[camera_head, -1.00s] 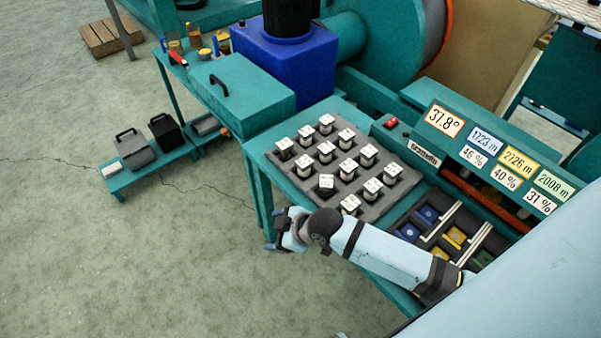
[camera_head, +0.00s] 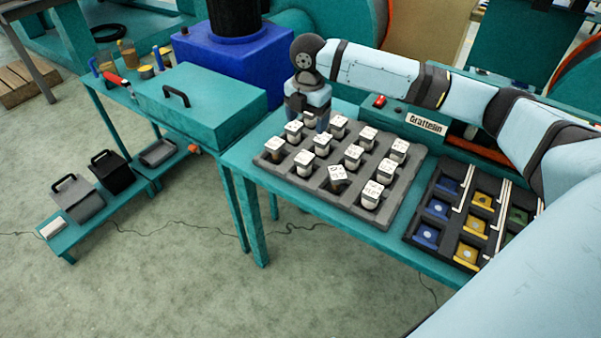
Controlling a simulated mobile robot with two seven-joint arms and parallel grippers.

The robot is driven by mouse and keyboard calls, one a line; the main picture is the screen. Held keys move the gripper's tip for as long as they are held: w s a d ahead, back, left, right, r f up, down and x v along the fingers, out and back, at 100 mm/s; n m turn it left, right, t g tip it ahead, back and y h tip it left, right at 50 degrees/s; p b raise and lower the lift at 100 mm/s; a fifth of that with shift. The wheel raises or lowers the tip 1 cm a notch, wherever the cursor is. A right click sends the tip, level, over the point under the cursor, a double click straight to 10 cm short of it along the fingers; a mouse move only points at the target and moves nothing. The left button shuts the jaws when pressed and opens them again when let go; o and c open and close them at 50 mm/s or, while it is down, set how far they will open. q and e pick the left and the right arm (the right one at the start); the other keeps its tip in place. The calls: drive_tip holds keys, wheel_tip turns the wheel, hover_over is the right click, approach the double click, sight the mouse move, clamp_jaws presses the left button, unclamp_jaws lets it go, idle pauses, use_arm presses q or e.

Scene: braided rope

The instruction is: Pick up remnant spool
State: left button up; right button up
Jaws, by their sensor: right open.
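Several small spools with white labelled tops stand upright in a grey foam tray (camera_head: 330,205) on the teal bench. One at the left corner (camera_head: 274,147) and one at the front (camera_head: 337,175) look darker in the body. I cannot tell which spool is the remnant spool. My right gripper (camera_head: 310,118) points down at the back corner of the tray, open, close behind a spool (camera_head: 293,131). Its fingers partly hide what stands there, and I cannot tell whether they touch it. My left gripper is not in view.
A black tray (camera_head: 432,216) with blue, yellow and green pieces lies right of the foam tray. A teal lidded box (camera_head: 200,100) stands left, with a blue block (camera_head: 245,62) behind. Dark and grey bins sit on a low shelf (camera_head: 110,205).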

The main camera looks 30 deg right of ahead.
sight(305, 157)
wheel_tip(305, 157, down, 8)
drive_tip(key=shift+d+r+b, duration=0.1)
drive_tip(key=shift+d+b, duration=0.05)
drive_tip(key=shift+b, duration=0.5)
drive_tip(key=shift+w+a+f+b, duration=0.1)
drive_tip(key=shift+f+b, duration=0.1)
drive_tip(key=shift+f, duration=0.75)
drive_tip(key=shift+s+a+f+b, duration=0.15)
drive_tip(key=shift+f+b, duration=0.1)
drive_tip(key=shift+f, duration=0.75)
drive_tip(key=shift+w+a+f+b, duration=0.1)
drive_tip(key=shift+w+f+b, duration=0.1)
drive_tip(key=shift+f, duration=0.75)
drive_tip(key=c, duration=1.1)
